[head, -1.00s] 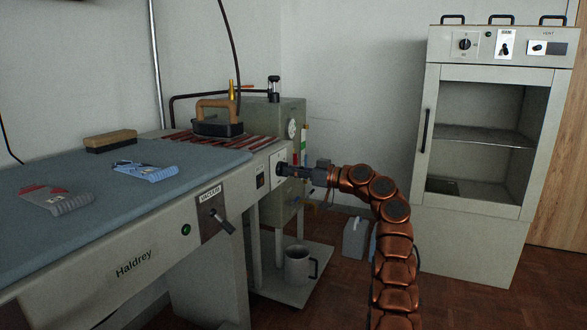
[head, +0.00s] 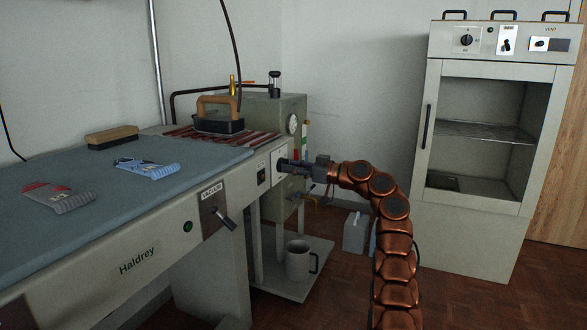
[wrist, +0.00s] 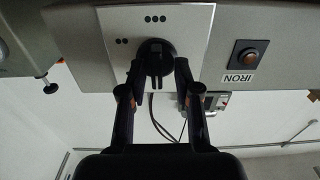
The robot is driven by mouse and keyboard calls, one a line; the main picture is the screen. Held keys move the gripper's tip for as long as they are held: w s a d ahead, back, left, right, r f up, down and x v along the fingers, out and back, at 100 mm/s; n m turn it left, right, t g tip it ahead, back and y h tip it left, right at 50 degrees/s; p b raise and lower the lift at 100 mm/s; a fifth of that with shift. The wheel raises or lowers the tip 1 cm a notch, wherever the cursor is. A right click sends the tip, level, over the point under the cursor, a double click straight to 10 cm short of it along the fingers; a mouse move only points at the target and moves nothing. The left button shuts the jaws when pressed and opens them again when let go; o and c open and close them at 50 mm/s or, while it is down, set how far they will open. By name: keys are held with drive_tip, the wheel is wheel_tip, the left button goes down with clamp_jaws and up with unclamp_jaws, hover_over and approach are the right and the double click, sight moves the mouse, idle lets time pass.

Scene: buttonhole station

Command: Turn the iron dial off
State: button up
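The iron dial (wrist: 156,58) is a round black knob on a pale square plate with groups of black dots, on the front of the pressing table. In the wrist view a narrow grip on it points down the picture. My gripper (wrist: 160,68) has one black finger on each side of the dial, with the tips close to its rim; I cannot tell if both press on it. In the head view my gripper (head: 296,167) is at the plate (head: 279,163) and hides the dial. An orange-brown lamp (wrist: 248,56) labelled IRON sits beside the plate.
The iron (head: 218,121) stands on a red striped rest. A vacuum lever (head: 222,217) is on the table front, left of the gripper. A grey boiler box (head: 260,108) stands behind. A mug (head: 299,261) is on the low shelf, and a cabinet (head: 485,150) stands at right.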

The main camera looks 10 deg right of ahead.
drive_tip(key=shift+d+f, duration=0.1)
drive_tip(key=shift+d, duration=0.05)
drive_tip(key=v, duration=1.2)
idle(0.3)
